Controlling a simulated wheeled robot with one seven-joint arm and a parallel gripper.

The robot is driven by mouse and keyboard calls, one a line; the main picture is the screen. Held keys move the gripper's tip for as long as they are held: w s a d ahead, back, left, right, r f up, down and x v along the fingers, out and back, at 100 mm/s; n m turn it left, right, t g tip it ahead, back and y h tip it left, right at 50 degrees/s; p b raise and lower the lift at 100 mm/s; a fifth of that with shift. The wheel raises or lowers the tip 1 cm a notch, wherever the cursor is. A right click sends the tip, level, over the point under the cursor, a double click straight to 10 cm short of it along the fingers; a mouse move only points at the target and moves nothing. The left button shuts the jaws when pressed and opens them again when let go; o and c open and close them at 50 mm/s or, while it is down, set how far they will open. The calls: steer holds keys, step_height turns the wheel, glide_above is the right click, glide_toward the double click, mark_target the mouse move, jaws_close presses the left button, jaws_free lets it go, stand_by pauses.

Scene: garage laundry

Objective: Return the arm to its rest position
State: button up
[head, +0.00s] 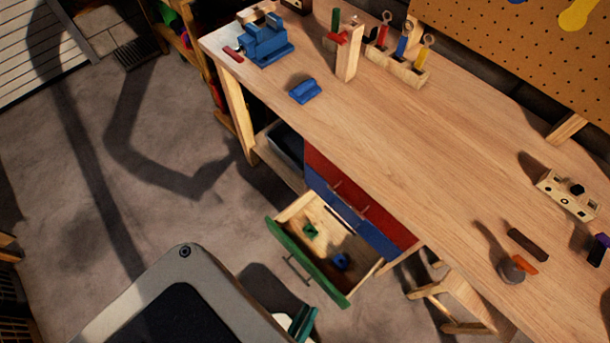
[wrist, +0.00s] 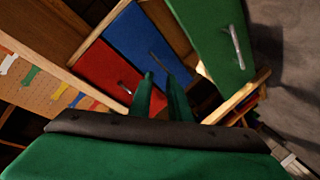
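My gripper (wrist: 160,78) shows in the wrist view with its two green fingers a little apart and nothing visible between them. In the head view, a green part of my gripper (head: 303,322) shows at the bottom edge, near the open drawer and apart from it; the rest of my arm is out of view. The drawer's green front (head: 308,263) is pulled out from under the workbench. It also shows at the upper right of the wrist view (wrist: 212,35). Inside the drawer lie a small green piece (head: 311,231) and a blue piece (head: 341,262).
The wooden workbench (head: 440,150) carries a blue vise (head: 265,42), a blue block (head: 305,91), a tool rack (head: 398,68) and small items at the right. A red drawer (head: 385,213) and a blue drawer (head: 335,200) are shut. Floor at left (head: 90,200) is clear.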

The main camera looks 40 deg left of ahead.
steer(key=w+d+r+m+h, duration=0.1)
steer(key=r+m, duration=0.4)
steer(key=r, duration=0.6)
steer(key=w+d+r+m+h, duration=0.2)
steer(key=w+d+r+m, duration=0.2)
steer(key=r, duration=0.7)
steer(key=shift+w+d+r+m+h, duration=0.2)
steer(key=shift+w+r+m+h, duration=0.15)
steer(key=shift+w+m, duration=0.35)
steer(key=shift+s+a, duration=0.1)
steer(key=shift+a, duration=0.05)
